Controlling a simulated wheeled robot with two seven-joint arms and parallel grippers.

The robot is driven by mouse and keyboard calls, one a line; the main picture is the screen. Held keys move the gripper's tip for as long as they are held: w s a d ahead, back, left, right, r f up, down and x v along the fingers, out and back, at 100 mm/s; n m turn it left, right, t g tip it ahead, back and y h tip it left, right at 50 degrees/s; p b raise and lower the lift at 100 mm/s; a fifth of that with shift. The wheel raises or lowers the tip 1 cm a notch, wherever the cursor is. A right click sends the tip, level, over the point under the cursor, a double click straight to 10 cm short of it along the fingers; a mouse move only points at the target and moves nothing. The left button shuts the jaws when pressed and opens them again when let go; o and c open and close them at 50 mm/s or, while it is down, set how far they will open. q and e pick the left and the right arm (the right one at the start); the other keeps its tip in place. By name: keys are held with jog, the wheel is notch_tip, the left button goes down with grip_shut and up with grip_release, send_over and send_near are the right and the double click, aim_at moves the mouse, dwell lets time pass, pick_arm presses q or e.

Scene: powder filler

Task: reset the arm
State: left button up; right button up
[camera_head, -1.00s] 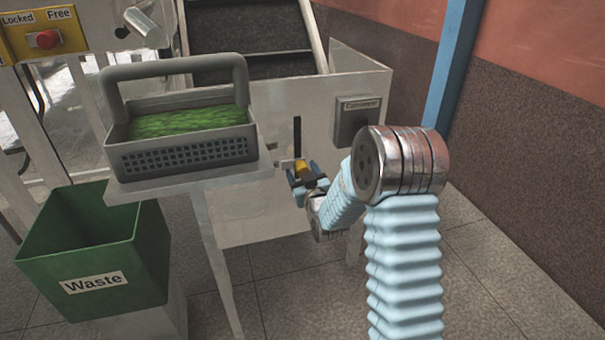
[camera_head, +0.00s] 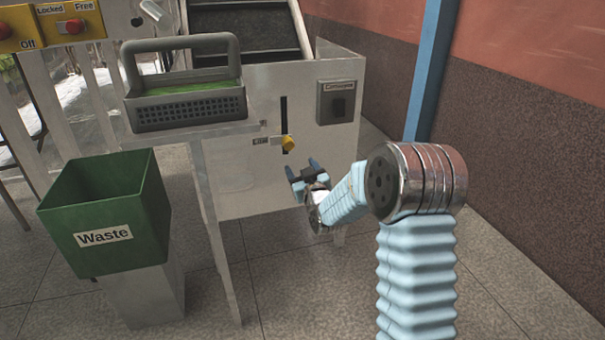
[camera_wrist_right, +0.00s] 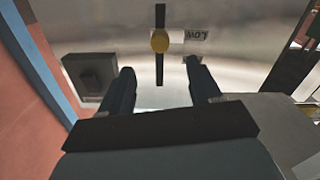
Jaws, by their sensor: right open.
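My right arm comes in from the lower right in the head view. Its gripper (camera_head: 305,172) is open and empty, in front of the metal machine panel (camera_head: 240,190) and apart from it. A yellow knob (camera_head: 288,143) sits at the low end of a dark vertical slot in that panel, up and left of the gripper. In the right wrist view the two fingers (camera_wrist_right: 163,92) stand apart, with the yellow knob (camera_wrist_right: 160,41) beyond them, beside a label reading "LOW". My left gripper is not in view.
A grey basket (camera_head: 190,112) with green contents stands on a ledge at the left. Below it is a green Waste bin (camera_head: 105,220). A grey switch box (camera_head: 340,101) is on the panel's right. A blue post (camera_head: 424,80) rises behind. Floor is clear around the arm.

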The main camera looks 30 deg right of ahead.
dwell(0.4)
jog(key=s+a+f+g+y+p, duration=0.1)
jog(key=s+a+f+g, duration=0.25)
jog(key=f, duration=0.35)
jog(key=s+a+f+g+y+p, duration=0.25)
jog(key=a+f, duration=0.25)
jog(key=f, duration=0.3)
jog(key=s+a+f+g+y+p, duration=0.1)
jog(key=s+a+f+g, duration=0.1)
jog(key=s+a+f, duration=0.4)
jog(key=s+a+f+g+y+p, duration=0.1)
jog(key=s+a+f+g, duration=0.2)
jog(key=s, duration=0.4)
jog(key=s+a+f+m+g+y, duration=0.1)
jog(key=s+a+f+g, duration=0.2)
jog(key=s+a, duration=0.2)
jog(key=s+a+f+g+y+p, duration=0.1)
jog(key=s+a+f+g, duration=0.1)
jog(key=s, duration=0.7)
jog(key=shift+s+a+f+m+g+p, duration=0.3)
jog(key=shift+a+f+g+p, duration=0.1)
jog(key=shift+a+f, duration=0.5)
